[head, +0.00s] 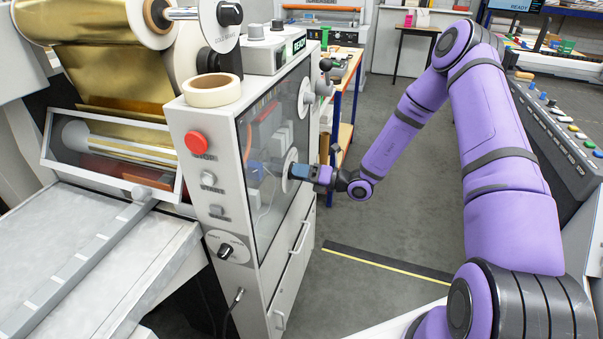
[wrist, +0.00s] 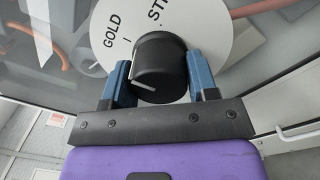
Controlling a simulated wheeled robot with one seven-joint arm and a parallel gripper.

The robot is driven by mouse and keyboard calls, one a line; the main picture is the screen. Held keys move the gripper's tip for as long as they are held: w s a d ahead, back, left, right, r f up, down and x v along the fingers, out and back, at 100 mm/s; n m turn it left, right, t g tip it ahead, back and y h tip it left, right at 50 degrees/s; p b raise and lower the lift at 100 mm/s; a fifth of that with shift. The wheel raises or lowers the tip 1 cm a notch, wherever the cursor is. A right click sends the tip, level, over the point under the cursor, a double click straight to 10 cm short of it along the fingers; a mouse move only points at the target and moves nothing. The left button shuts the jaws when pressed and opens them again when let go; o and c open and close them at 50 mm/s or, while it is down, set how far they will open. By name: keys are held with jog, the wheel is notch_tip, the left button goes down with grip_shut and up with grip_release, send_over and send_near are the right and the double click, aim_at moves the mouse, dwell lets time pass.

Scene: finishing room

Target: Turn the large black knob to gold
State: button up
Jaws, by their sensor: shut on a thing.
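The large black knob (wrist: 160,66) sits on a round white dial (wrist: 232,28) on a glass panel. The dial reads GOLD at the upper left of the knob and a cut-off word starting "STI" at the top. A short white line on the knob shows at its lower left, below the GOLD lettering. My gripper (wrist: 160,74) is shut on this knob, one blue finger on each side. In the head view my gripper (head: 297,171) reaches the dial (head: 289,164) on the cabinet's glass side and hides the knob.
The machine's front has a red stop button (head: 195,142) and a smaller black knob (head: 226,251). A tape roll (head: 212,91) lies on top. Drawer handles (head: 302,236) stick out below the glass. The floor (head: 378,225) right of the cabinet is clear.

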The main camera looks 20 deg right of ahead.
jog(key=o, duration=0.9)
jog(key=v, duration=1.1)
jog(key=s+a+r+n+g+h, duration=0.2)
jog(key=s+a+r+n+g, duration=0.3)
jog(key=r+n, duration=0.5)
jog(key=s+a+r+n+g+h, duration=0.25)
jog(key=s+r+n+g, duration=0.4)
jog(key=r+n, duration=0.35)
jog(key=s+d+r+n+t+h, duration=0.1)
jog(key=s+r+n+t+h, duration=0.1)
jog(key=s+r+n, duration=0.3)
jog(key=s+d+r+n+t+h, duration=0.2)
jog(key=s+r+n+h, duration=0.3)
jog(key=s, duration=0.3)
jog(key=s+d+r+n+t+h, duration=0.2)
jog(key=s+r+n+h, duration=0.1)
jog(key=s+r+n, duration=0.1)
jog(key=shift+s+d+r+n+h, duration=0.15)
jog(key=shift+s+r, duration=0.1)
jog(key=shift+s, duration=0.2)
jog(key=shift+s+a+r+n, duration=0.1)
jog(key=shift+s+r, duration=0.15)
jog(key=shift+s, duration=0.2)
jog(key=shift+s+d+r+n+h, duration=0.15)
jog(key=shift+s+r, duration=0.15)
jog(key=shift+s, duration=0.2)
